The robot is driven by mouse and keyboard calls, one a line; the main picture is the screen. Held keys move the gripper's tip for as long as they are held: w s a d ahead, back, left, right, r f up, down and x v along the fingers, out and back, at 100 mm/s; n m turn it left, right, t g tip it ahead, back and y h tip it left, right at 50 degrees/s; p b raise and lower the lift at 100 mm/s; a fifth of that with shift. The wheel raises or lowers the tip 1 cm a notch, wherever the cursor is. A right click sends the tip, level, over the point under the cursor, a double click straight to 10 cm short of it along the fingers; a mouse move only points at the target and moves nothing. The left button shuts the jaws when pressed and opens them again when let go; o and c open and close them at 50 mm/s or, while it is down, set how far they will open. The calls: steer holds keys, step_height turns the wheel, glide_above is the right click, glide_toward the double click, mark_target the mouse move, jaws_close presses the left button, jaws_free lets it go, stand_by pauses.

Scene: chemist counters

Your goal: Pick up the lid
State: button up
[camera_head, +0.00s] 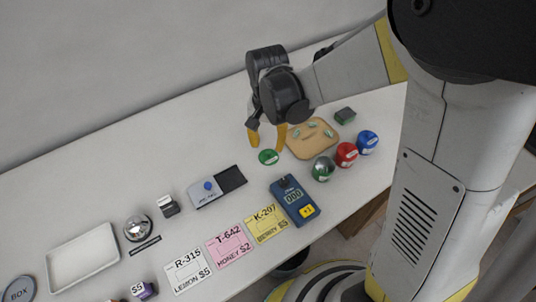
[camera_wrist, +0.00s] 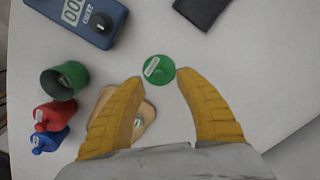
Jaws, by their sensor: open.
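A round green lid (camera_head: 268,157) with a pale label lies flat on the white counter, left of the wooden board. In the wrist view the lid (camera_wrist: 158,71) lies just beyond and between my fingertips, apart from them. My gripper (camera_head: 266,143) is open and empty, with its two yellow fingers pointing down above the lid. It also shows in the wrist view (camera_wrist: 160,75). An open green jar (camera_head: 323,169) stands right of the lid; its dark mouth shows in the wrist view (camera_wrist: 64,80).
A red jar (camera_head: 345,154) and a blue jar (camera_head: 367,142) stand beside the green jar. The wooden board (camera_head: 299,151) holds several small pieces. A blue device (camera_head: 294,200) with a display lies in front. Counter behind the lid is clear.

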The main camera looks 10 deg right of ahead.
mark_target(269, 152)
steer(key=f+b, duration=0.1)
steer(key=f, duration=0.1)
steer(key=f+b, duration=0.1)
steer(key=f, duration=0.2)
steer(key=shift+w+d+f+b, duration=0.1)
steer(key=shift+w+d+b, duration=0.1)
steer(key=shift+b, duration=0.2)
jaws_close()
steer(key=shift+r, duration=0.25)
